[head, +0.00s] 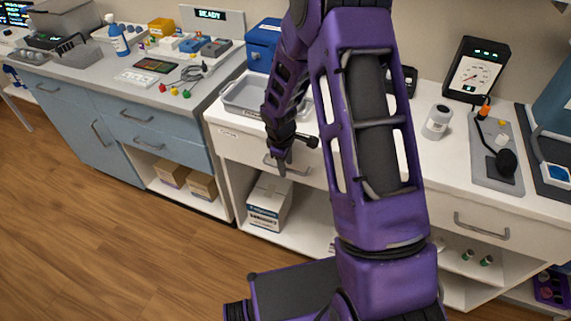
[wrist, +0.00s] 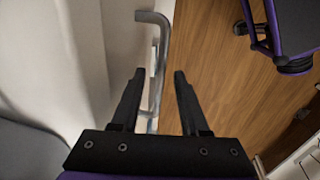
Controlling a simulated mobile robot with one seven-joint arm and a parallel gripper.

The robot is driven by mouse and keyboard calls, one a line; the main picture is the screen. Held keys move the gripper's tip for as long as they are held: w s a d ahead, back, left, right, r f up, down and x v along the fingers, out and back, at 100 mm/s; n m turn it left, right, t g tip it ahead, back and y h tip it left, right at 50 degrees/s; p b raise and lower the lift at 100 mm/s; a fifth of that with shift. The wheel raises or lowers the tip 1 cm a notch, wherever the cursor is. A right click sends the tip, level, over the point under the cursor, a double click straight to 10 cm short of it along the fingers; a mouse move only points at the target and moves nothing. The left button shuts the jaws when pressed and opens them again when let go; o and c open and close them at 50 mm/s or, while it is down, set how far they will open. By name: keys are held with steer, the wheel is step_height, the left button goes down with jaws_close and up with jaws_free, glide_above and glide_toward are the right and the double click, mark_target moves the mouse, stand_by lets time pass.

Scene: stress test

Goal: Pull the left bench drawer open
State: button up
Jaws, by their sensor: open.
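The left drawer (head: 238,147) of the white bench looks closed, its front flush with the bench. Its grey bar handle (head: 298,171) is partly hidden behind my gripper (head: 281,165) in the head view. In the wrist view the handle (wrist: 156,50) runs lengthwise between the two black fingers of my gripper (wrist: 158,74). The fingers are apart, with a gap on both sides of the bar. I cannot tell how deep the bar sits between them.
Below the drawer is an open shelf with a white box (head: 269,201). A clear tray (head: 245,94) stands on the benchtop above. A right drawer handle (head: 481,227) is further along. Blue cabinets (head: 75,118) stand at left. The wooden floor (head: 110,235) in front is clear.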

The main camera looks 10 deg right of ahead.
jaws_close()
stand_by(1.4)
